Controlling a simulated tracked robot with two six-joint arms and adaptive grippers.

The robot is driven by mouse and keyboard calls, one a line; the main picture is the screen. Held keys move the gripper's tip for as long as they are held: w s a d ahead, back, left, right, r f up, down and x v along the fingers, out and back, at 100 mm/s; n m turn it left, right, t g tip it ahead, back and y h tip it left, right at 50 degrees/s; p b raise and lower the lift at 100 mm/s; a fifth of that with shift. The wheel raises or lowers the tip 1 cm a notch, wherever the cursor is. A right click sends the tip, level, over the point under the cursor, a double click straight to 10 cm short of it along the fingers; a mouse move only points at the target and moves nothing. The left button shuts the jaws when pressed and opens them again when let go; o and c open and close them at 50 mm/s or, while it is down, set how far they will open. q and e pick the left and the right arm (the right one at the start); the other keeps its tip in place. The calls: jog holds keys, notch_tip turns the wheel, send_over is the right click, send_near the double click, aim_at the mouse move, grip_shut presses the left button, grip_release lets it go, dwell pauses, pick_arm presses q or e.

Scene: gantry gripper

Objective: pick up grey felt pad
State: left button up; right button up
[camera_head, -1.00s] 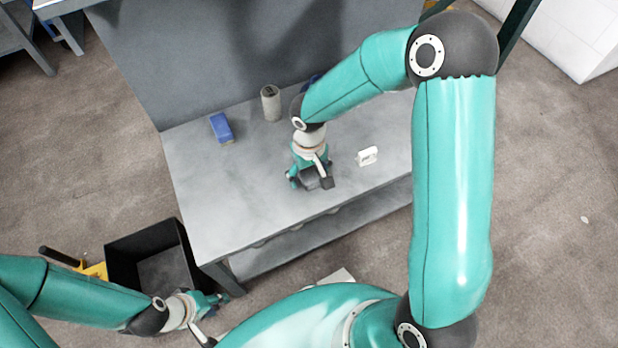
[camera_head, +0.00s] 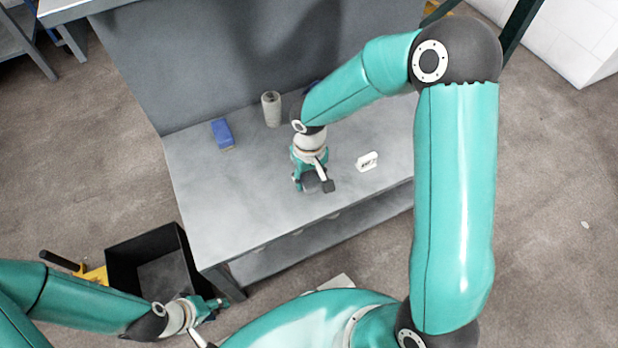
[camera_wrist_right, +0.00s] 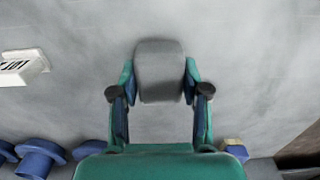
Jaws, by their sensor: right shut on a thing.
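The grey felt pad (camera_wrist_right: 160,68) is a small rounded grey block over the tabletop in the right wrist view. My right gripper (camera_wrist_right: 160,92) has a finger on each side of it and is shut on it. In the head view my right gripper (camera_head: 311,180) points down at the front part of the table, and the pad is mostly hidden under it. I cannot tell whether the pad still touches the table. My left gripper (camera_head: 212,307) is low at the left, beside the black bin, and its fingers are too small to read.
A grey table (camera_head: 225,200) carries a white labelled item (camera_head: 367,161) right of my right gripper. A blue block (camera_head: 222,133) and a grey cylinder (camera_head: 271,108) stand toward the back. Blue round parts (camera_wrist_right: 40,157) show in the wrist view. A black bin (camera_head: 120,268) stands at left.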

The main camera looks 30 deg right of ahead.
aim_at(309, 176)
notch_tip(309, 176, up, 19)
jog(key=p, duration=0.5)
